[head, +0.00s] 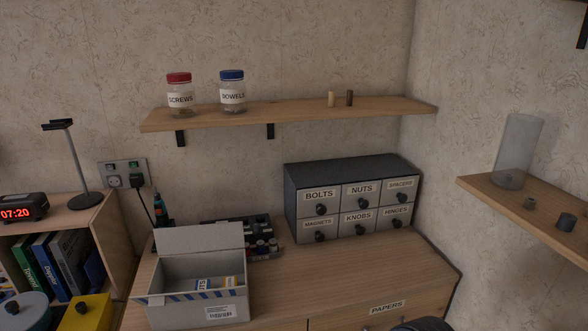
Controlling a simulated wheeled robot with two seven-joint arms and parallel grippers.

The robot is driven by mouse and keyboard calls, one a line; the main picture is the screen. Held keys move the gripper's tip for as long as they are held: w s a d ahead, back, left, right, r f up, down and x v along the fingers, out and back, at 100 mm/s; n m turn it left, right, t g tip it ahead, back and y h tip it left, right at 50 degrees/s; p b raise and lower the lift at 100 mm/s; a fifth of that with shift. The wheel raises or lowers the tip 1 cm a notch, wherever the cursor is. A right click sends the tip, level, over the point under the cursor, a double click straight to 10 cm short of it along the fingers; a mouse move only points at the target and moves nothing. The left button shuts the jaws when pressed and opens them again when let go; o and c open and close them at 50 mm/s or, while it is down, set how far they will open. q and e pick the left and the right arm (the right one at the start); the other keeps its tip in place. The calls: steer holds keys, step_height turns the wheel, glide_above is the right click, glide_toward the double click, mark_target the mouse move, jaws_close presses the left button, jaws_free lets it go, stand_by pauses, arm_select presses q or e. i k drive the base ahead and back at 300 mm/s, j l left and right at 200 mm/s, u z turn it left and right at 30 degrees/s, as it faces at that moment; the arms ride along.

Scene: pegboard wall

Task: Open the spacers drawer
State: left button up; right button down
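The spacers drawer (401,190) is the top right drawer of a dark grey cabinet (350,169) on the wooden worktop, near the corner of the room. It has a white label reading SPACERS and a round dark knob (398,198). Its front looks level with the drawers beside it, so it appears shut. The nuts drawer (360,196) is to its left and the hinges drawer (397,216) is below it.
An open cardboard box (200,282) stands on the worktop (330,275) left of the cabinet, before a dark tool rack (240,230). The worktop before the cabinet is clear. A wall shelf (290,112) hangs above; a side shelf (545,214) juts in at right.

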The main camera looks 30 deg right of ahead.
mark_target(399, 189)
steer(key=z, duration=1.75)
steer(key=i+j+u, duration=0.25)
steer(key=u, duration=0.25)
steer(key=i+j+u, duration=0.1)
steer(key=i+u, duration=0.15)
steer(key=u, duration=0.25)
